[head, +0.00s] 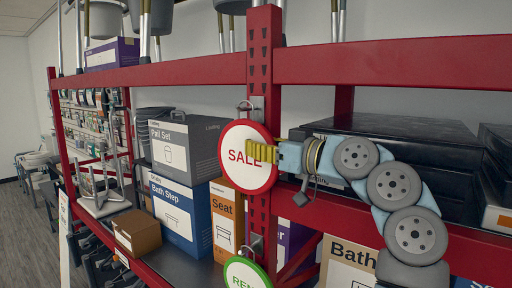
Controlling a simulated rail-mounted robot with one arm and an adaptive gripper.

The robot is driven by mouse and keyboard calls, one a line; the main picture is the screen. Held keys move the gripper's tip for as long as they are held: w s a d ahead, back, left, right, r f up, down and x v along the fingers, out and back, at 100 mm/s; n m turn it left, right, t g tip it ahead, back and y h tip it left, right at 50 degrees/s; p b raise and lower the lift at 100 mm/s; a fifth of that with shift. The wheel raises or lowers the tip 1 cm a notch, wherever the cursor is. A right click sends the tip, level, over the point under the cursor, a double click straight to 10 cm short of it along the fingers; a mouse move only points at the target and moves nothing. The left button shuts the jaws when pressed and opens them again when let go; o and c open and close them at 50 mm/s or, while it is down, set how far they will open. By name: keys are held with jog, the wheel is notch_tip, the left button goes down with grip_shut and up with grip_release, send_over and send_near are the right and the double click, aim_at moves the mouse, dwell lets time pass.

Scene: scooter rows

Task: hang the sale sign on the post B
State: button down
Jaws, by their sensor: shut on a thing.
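The sale sign (240,170) is a round white disc with a red rim and red "SALE" lettering. It is upright in front of the red post (263,70). My gripper (249,153) has yellow ribbed fingers, reaches in from the right and is shut on the sign, covering part of its face. A metal loop (244,106) shows at the sign's top edge, close to a small bracket (258,103) on the post. I cannot tell whether the loop is on the bracket's hook. No letter B is visible on the post.
A green-rimmed round sign (246,274) hangs lower on the same post, by another bracket (257,243). Boxes, including Pail Set (185,147) and Bath Step (180,212), fill the shelves left of the post. A red beam (390,62) crosses above my arm; black cases (420,150) stand behind it.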

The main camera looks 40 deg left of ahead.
aim_at(241, 146)
jog(key=shift+s+r, duration=0.15)
jog(key=shift+s+r, duration=0.25)
jog(key=shift+s, duration=0.1)
dwell(0.4)
jog(key=shift+s+d+b, duration=0.15)
jog(key=shift+s+b, duration=0.65)
jog(key=shift+s, duration=0.9)
jog(key=shift+s, duration=0.1)
jog(key=s+r+b, duration=0.1)
jog(key=s, duration=0.5)
jog(key=shift+d+b, duration=0.25)
jog(key=shift+b, duration=0.05)
jog(key=shift+w, duration=0.1)
dwell(0.7)
